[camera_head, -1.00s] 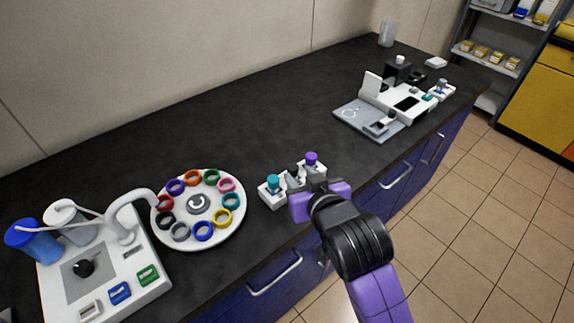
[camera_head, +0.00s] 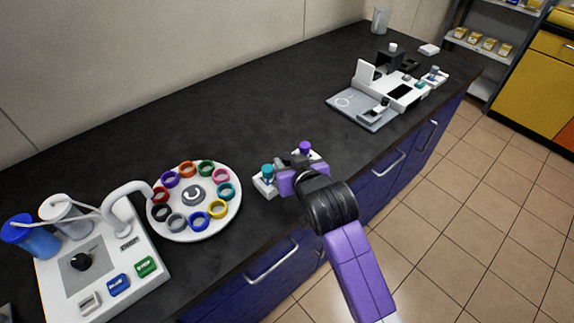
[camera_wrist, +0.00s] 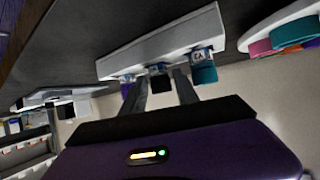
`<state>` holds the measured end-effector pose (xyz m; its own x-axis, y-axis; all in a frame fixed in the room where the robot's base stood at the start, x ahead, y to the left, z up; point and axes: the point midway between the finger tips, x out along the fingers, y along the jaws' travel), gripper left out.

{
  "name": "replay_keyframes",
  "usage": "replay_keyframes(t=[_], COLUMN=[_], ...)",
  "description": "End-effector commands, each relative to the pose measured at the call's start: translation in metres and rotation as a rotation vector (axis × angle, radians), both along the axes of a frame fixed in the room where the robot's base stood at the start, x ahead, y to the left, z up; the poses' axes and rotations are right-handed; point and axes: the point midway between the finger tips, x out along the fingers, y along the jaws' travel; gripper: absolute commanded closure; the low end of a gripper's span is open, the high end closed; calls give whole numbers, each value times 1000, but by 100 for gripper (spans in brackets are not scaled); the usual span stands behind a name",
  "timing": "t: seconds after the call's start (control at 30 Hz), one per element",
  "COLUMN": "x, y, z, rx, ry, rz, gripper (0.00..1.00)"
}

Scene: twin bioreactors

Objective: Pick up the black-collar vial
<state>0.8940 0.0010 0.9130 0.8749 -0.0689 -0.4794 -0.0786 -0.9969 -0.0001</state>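A small white rack (camera_wrist: 150,52) in the wrist view holds a teal-capped vial (camera_wrist: 204,73), a black-collar vial (camera_wrist: 159,82) in the middle and a purple-capped vial (camera_wrist: 126,88). In the head view the rack (camera_head: 264,187) stands near the counter's front edge, with the teal cap (camera_head: 267,171) and purple cap (camera_head: 305,148) showing. There my gripper (camera_head: 294,161) hides the black-collar vial. In the wrist view my gripper (camera_wrist: 159,88) is open, one finger on each side of the black-collar vial. Whether the fingers touch it I cannot tell.
A round white carousel (camera_head: 193,235) with several coloured rings is left of the rack. A white bioreactor unit (camera_head: 125,285) stands at the far left. A grey and white station (camera_head: 350,108) is at the back right. Bare black counter (camera_head: 235,115) lies behind the rack.

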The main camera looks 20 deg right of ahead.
Motion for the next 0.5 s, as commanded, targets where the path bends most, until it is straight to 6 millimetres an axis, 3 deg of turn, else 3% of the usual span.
replay_keyframes(t=[0.07,0.2,0.27,0.5], x=[0,0,0,0], y=[0,0,0,0], z=[0,0,0,0], rx=[0,0,0,0], ry=[0,0,0,0], rz=[0,0,0,0], gripper=[64,91,100,100])
